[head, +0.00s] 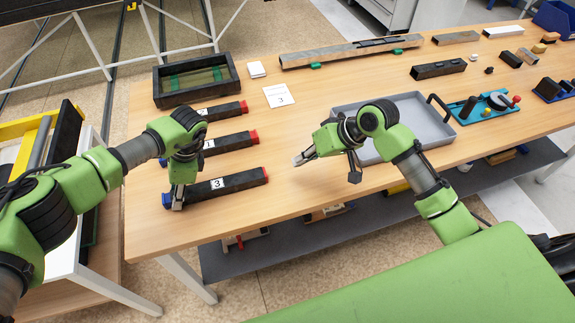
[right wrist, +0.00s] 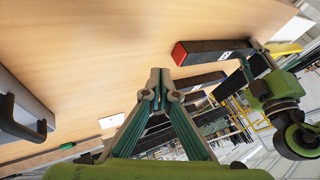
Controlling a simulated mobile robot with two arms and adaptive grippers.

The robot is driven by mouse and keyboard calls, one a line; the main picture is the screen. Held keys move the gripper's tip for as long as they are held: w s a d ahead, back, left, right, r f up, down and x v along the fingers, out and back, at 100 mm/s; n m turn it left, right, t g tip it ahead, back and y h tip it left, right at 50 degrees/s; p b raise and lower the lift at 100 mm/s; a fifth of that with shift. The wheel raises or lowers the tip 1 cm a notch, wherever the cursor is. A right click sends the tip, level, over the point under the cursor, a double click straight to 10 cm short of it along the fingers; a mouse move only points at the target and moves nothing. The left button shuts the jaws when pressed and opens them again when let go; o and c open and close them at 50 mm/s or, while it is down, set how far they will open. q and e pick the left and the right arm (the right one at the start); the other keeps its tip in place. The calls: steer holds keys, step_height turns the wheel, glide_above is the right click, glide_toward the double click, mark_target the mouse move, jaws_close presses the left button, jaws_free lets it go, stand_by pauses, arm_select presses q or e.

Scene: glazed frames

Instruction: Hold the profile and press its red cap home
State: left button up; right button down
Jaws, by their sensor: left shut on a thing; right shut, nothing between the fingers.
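Three black profiles lie on the wooden table, each with a red cap at its right end. The nearest profile (head: 232,184), labelled 3, has its red cap (head: 265,175) facing right. My left gripper (head: 177,203) is shut on this profile near its blue left end, partly hiding it. My right gripper (head: 298,160) is shut and empty, above the table to the right of the red cap and apart from it. In the right wrist view the closed fingertips (right wrist: 160,75) are beside the nearest profile's red cap (right wrist: 180,53). I cannot tell how far the cap is seated.
The middle profile (head: 230,143) and far profile (head: 224,111) lie behind. A card marked 3 (head: 278,96) and a dark framed tray (head: 197,80) are further back. A grey tray (head: 440,128) stands right of my right gripper. Table between the caps and tray is clear.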

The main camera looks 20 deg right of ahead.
arm_select(q)
steer(key=shift+a, duration=0.1)
arm_select(e)
steer(key=shift+v, duration=1.2)
arm_select(q)
steer(key=o, duration=1.2)
steer(key=shift+c, duration=0.2)
arm_select(e)
steer(key=shift+w, duration=0.1)
